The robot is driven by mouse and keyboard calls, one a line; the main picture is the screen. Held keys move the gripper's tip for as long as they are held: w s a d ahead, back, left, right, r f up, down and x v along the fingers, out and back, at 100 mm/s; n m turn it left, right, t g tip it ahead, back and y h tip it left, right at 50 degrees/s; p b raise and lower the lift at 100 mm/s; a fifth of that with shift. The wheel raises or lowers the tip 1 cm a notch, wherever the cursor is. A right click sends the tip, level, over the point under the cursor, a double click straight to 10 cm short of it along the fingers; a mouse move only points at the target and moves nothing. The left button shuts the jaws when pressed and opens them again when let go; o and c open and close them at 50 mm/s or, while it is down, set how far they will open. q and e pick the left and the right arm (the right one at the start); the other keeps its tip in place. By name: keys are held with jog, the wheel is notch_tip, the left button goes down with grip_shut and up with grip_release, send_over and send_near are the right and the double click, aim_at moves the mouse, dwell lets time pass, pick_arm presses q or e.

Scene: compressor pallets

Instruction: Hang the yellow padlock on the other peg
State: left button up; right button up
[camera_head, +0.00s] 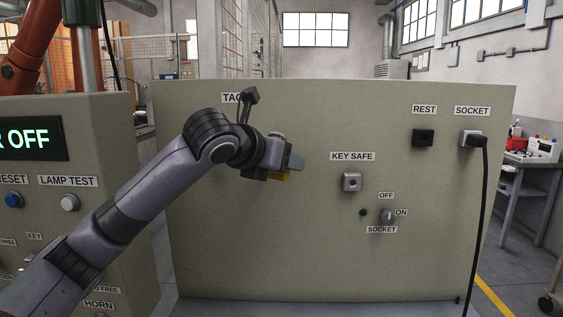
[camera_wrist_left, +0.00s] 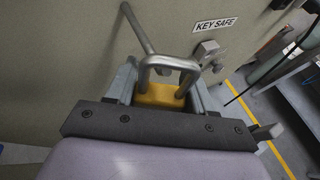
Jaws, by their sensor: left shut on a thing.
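The yellow padlock (camera_head: 284,176) is in my left gripper (camera_head: 292,164), in front of the beige panel. In the left wrist view its yellow body (camera_wrist_left: 160,93) sits between the fingers of my left gripper (camera_wrist_left: 165,92), which is shut on it. Its metal shackle (camera_wrist_left: 168,62) stands up from the body. A grey metal peg (camera_wrist_left: 138,28) slants from the panel and its end appears close to the shackle; I cannot tell whether it passes through. My arm hides the peg in the head view. My right gripper is out of view.
The beige panel (camera_head: 300,250) carries a KEY SAFE fitting (camera_head: 351,182), a socket switch (camera_head: 387,216), a black REST block (camera_head: 423,137) and a plugged-in cable (camera_head: 484,200). A control console (camera_head: 110,130) stands at the left. A side table (camera_head: 535,165) stands at the right.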

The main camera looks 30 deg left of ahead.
pick_arm(q)
jog(key=shift+w+a+f, duration=0.2)
jog(key=shift+w+a, duration=0.2)
jog(key=shift+w, duration=0.2)
jog(key=shift+w+a+f, duration=0.2)
jog(key=shift+w+a, duration=0.15)
jog(key=shift+w, duration=0.2)
jog(key=o, duration=1.2)
jog(key=v, duration=0.7)
jog(key=shift+b, duration=0.45)
jog(key=shift+s, duration=0.1)
